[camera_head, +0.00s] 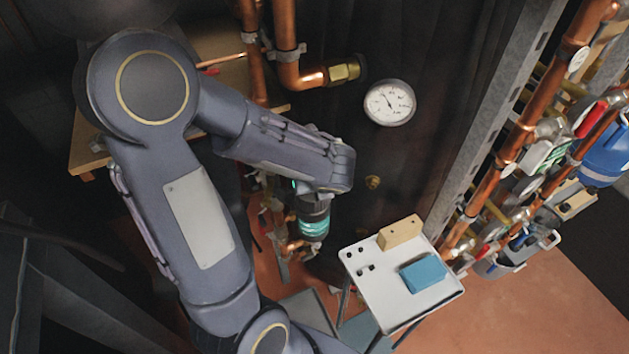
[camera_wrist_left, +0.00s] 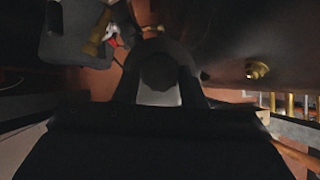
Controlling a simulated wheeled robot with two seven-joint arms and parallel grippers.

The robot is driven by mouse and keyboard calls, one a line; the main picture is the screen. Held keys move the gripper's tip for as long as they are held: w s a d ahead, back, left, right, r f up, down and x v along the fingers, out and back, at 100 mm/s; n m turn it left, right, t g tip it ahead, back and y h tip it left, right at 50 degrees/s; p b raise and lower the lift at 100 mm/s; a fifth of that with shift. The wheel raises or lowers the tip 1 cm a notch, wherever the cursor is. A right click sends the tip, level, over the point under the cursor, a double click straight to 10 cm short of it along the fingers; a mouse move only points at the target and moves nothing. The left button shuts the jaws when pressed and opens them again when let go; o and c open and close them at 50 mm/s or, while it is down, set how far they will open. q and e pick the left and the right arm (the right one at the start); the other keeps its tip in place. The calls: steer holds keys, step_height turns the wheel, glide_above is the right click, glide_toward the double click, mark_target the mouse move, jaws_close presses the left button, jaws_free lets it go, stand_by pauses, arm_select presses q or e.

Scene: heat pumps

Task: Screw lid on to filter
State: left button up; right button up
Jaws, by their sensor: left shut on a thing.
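My left arm reaches in from the left in the head view, with its wrist bent down over the pipework. A dark cylinder with a teal band, which looks like the filter (camera_head: 313,222), hangs just below the wrist beside copper pipes. In the left wrist view my left gripper (camera_wrist_left: 158,88) is shut on a dark round piece, apparently the lid (camera_wrist_left: 157,70). The picture is too dark to tell whether the lid touches the filter or is seated on it. In the head view the wrist hides the fingers and the lid. My right gripper is in neither view.
A white-topped stand (camera_head: 385,292) right of the filter carries a wooden block (camera_head: 400,232) and a blue block (camera_head: 423,272). A round gauge (camera_head: 389,102) and copper pipes (camera_head: 287,45) are on the dark wall behind. More pipes and valves crowd the right side.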

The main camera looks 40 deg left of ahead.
arm_select(q)
steer(key=shift+a+r+m+t+h+p, duration=0.1)
steer(key=shift+r+m+t+h+p, duration=0.15)
steer(key=shift+m, duration=0.3)
steer(key=shift+a+m+t+h+p, duration=0.15)
steer(key=shift+m+t, duration=0.2)
steer(key=shift+m, duration=0.2)
steer(key=shift+f+m+h, duration=0.1)
steer(key=shift+m+h, duration=0.2)
steer(key=shift+m, duration=0.3)
steer(key=shift+s+a+m+t+h+p, duration=0.15)
steer(key=shift+m+t+h+p, duration=0.3)
steer(key=shift+m, duration=0.55)
steer(key=shift+m+t+h, duration=0.25)
steer(key=shift+m+h, duration=0.2)
steer(key=shift+m, duration=0.25)
steer(key=shift+a+m+p, duration=0.1)
steer(key=shift+m+p, duration=0.2)
steer(key=o, duration=1.2)
steer(key=shift+c, duration=0.2)
steer(key=shift+f, duration=0.1)
